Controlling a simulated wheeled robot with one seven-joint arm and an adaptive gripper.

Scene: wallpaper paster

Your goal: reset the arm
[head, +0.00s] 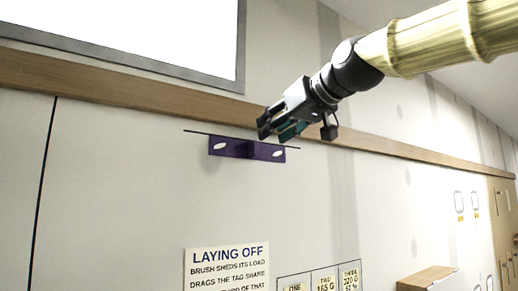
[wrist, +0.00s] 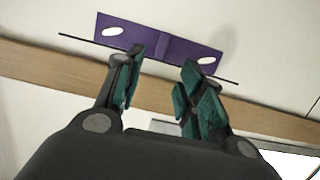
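My gripper (head: 273,130) is up at the wall in the head view, at the end of my arm, which comes in from the upper right. Its green-padded fingers also show in the wrist view (wrist: 163,60), spread apart with nothing between them. A purple bracket (head: 233,147) with two white oval spots and a raised middle rib is on the wall below the wooden rail. The fingertips are close to its right half in the head view. In the wrist view the bracket (wrist: 180,40) lies beyond the fingertips; I cannot tell whether they touch it.
A wooden rail (head: 110,84) runs along the wall behind my gripper. A thin dark line (head: 196,131) runs along the bracket's upper edge. A "LAYING OFF" sign (head: 227,268) and a brown box (head: 427,277) are lower down. The wall left of the bracket is clear.

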